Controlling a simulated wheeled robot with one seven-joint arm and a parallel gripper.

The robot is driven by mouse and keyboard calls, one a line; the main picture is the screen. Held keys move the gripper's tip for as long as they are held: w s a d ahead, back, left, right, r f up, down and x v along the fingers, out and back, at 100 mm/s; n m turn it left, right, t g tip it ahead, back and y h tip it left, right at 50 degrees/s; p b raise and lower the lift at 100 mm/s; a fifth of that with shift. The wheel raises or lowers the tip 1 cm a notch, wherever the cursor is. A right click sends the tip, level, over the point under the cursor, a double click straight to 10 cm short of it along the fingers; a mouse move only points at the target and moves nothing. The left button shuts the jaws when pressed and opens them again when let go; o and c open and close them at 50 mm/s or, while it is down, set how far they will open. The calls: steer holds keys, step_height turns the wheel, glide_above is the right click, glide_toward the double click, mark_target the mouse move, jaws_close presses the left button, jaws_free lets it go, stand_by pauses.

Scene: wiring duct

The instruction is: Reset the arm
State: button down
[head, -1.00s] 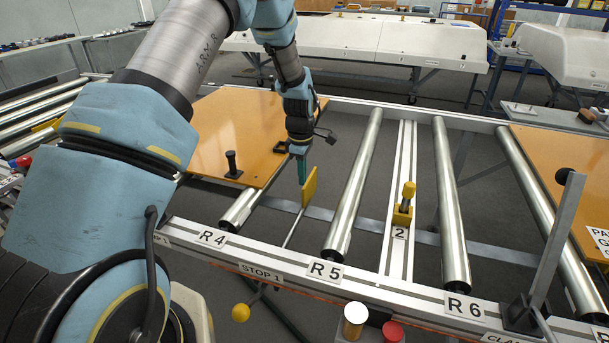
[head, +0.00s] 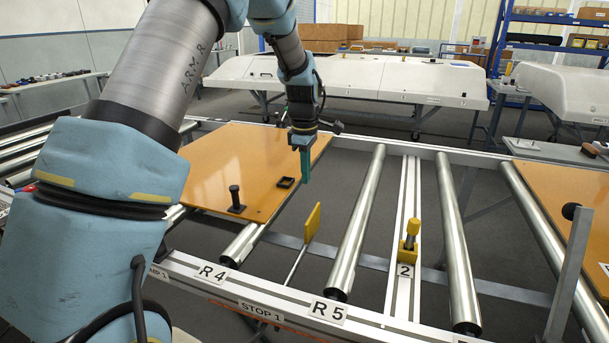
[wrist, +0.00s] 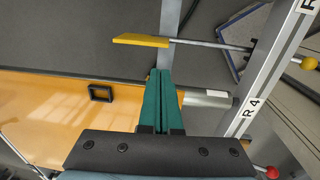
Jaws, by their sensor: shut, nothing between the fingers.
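My arm reaches in from the left of the head view. My gripper (head: 304,165) points down, above the right edge of the orange panel (head: 222,160) and the gap beside it. Its green fingers are shut together with nothing between them, as the wrist view (wrist: 158,100) also shows. The yellow stop plate (head: 313,222) stands upright on its rod, below and to the right of the fingers in the head view, and apart from them. It also shows in the wrist view (wrist: 142,40).
Steel rollers (head: 358,225) cross the frame right of the stop plate. A yellow clamp (head: 410,240) sits on the rail marked 2. A black knob post (head: 236,200) and a small black frame (head: 285,182) are on the orange panel. A grey upright post (head: 568,275) stands at right.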

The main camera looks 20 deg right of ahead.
steer(key=s+a+r+m, duration=0.2)
steer(key=a+m, duration=0.1)
steer(key=a, duration=0.7)
steer(key=s+a+r+m, duration=0.1)
steer(key=s+a+m, duration=0.1)
steer(key=a, duration=0.7)
steer(key=s+a+m+t, duration=0.1)
steer(key=s+a+m, duration=0.5)
steer(key=s+a, duration=0.6)
steer(key=shift+a, duration=0.75)
